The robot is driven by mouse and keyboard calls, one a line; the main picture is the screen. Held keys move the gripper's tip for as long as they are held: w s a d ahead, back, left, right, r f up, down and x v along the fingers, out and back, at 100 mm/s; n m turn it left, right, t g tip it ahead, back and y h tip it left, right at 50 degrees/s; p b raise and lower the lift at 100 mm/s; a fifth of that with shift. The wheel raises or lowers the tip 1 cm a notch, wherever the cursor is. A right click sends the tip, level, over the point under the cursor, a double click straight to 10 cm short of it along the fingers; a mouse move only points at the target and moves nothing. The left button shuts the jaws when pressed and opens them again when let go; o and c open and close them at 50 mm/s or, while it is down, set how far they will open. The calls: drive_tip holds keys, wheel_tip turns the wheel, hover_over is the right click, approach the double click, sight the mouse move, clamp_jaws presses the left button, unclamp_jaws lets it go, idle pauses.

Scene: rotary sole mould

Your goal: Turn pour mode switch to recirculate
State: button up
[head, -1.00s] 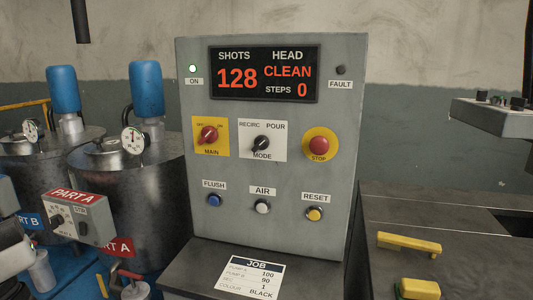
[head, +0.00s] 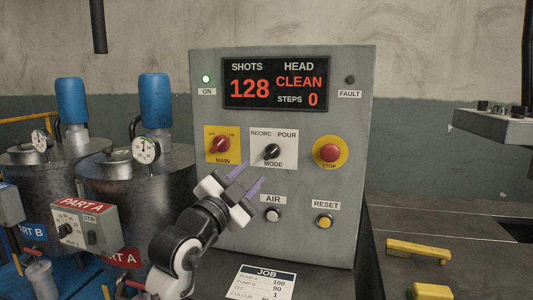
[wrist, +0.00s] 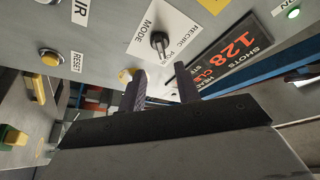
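The pour mode switch (head: 272,151) is a black knob on a white plate (head: 288,138) marked RECIRC at left, POUR at right and MODE below. Its pointer appears to lean up and right, toward POUR. The knob (wrist: 159,42) also shows in the wrist view, ahead of the fingers. My gripper (head: 254,174) is in front of the panel, below and slightly left of the knob. In the wrist view my gripper (wrist: 161,74) has its two fingers apart with nothing between them. It appears clear of the knob.
The red MAIN switch (head: 220,144) is left of the plate and the red STOP button (head: 329,152) is right. The AIR button (head: 273,215) and yellow RESET button (head: 324,221) are below. The display (head: 275,83) reads CLEAN.

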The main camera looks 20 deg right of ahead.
sight(270, 155)
drive_tip(key=p+x, duration=0.2)
drive_tip(key=x, duration=0.6)
drive_tip(key=shift+c, duration=0.2)
clamp_jaws()
